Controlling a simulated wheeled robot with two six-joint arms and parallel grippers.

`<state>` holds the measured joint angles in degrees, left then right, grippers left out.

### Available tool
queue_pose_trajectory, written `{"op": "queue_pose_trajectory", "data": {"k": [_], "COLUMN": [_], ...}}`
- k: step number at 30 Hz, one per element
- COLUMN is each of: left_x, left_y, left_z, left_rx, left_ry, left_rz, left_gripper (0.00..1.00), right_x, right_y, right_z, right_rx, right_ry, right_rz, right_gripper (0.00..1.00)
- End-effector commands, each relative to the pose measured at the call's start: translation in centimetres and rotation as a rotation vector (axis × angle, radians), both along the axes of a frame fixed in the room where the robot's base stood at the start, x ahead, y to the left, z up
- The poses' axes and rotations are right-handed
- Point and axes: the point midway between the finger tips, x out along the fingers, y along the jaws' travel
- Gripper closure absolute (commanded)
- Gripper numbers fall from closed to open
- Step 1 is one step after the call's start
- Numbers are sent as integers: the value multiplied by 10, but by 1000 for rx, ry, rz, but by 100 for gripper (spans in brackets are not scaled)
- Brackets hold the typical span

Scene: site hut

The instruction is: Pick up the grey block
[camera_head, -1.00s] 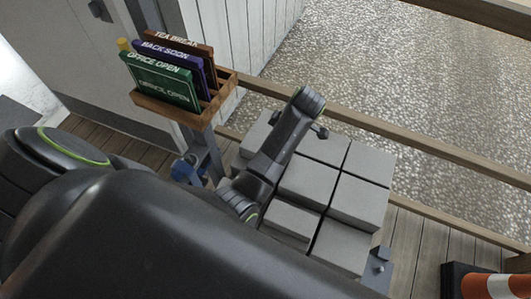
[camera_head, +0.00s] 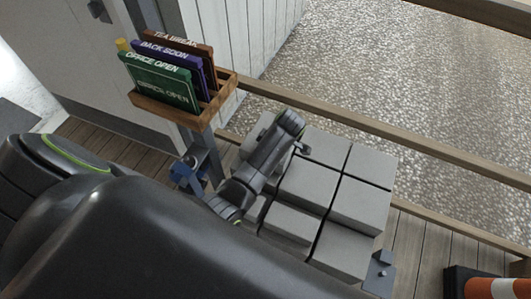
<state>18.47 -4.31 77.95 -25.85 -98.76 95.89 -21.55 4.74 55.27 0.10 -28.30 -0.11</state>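Several grey blocks (camera_head: 308,184) sit close together in rows, with dark gaps between them. One block (camera_head: 291,222) at the near side has a lower top than the block behind it. My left arm reaches over the left part of the blocks and hides some of them. A small dark part, perhaps of my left gripper (camera_head: 301,148), shows at the arm's end above the blocks. Its fingers are hidden behind the wrist, so I cannot tell whether they are open or touch a block. My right gripper is not in view.
A wooden rack (camera_head: 219,100) with green, purple and brown signs stands on a post at the left. A wooden rail (camera_head: 390,131) runs behind the blocks, with gravel beyond. A blue object (camera_head: 183,171) is by the post.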

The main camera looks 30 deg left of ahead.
Motion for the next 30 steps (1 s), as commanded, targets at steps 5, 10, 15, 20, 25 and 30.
{"op": "queue_pose_trajectory", "data": {"k": [5,10,15,20,25,30], "left_x": [0,0,0,0,2,2], "left_y": [0,0,0,0,0,0], "left_z": [0,0,1,1,3,11], "left_rx": [0,0,0,0,2,1], "left_ry": [0,0,0,0,-4,-7], "left_rz": [0,0,0,0,-1,-1], "left_gripper": [33,55,78,98,98,98], "right_x": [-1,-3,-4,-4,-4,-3], "right_y": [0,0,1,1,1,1], "right_z": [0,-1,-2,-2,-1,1], "right_rx": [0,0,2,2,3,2], "right_ry": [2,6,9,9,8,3], "right_rz": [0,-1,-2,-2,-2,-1], "right_gripper": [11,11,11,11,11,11]}}
